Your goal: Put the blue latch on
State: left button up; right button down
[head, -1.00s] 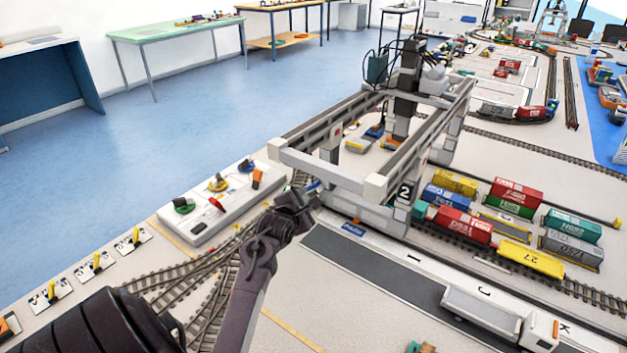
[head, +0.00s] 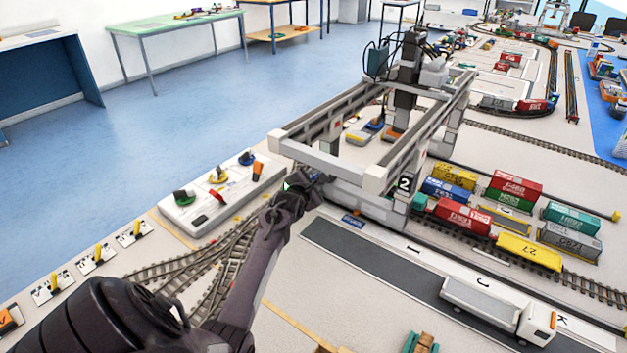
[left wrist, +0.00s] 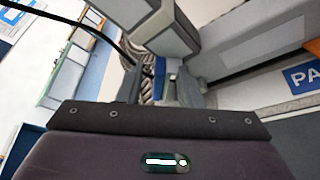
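My left gripper (head: 300,190) is at the near left leg of the gantry crane (head: 325,150), low beside its base. In the left wrist view its two fingers (left wrist: 162,88) stand apart, one on each side of a gap. A small blue piece (left wrist: 160,66), which looks like the blue latch, shows in that gap by the grey crane leg (left wrist: 172,45). I cannot see the fingers touching it. In the head view my gripper and the crane frame hide this piece. My right gripper is not in view.
A white control panel (head: 190,214) with coloured knobs and levers stands left of my gripper. Tracks (head: 165,271) run below it. A white truck (head: 490,306) stands on the dark lane. Several containers (head: 515,185) sit right of the crane. A blue sign (left wrist: 303,77) lies near the crane base.

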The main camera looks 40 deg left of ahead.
pick_arm(q)
jog(key=shift+c, duration=1.3)
grip_shut()
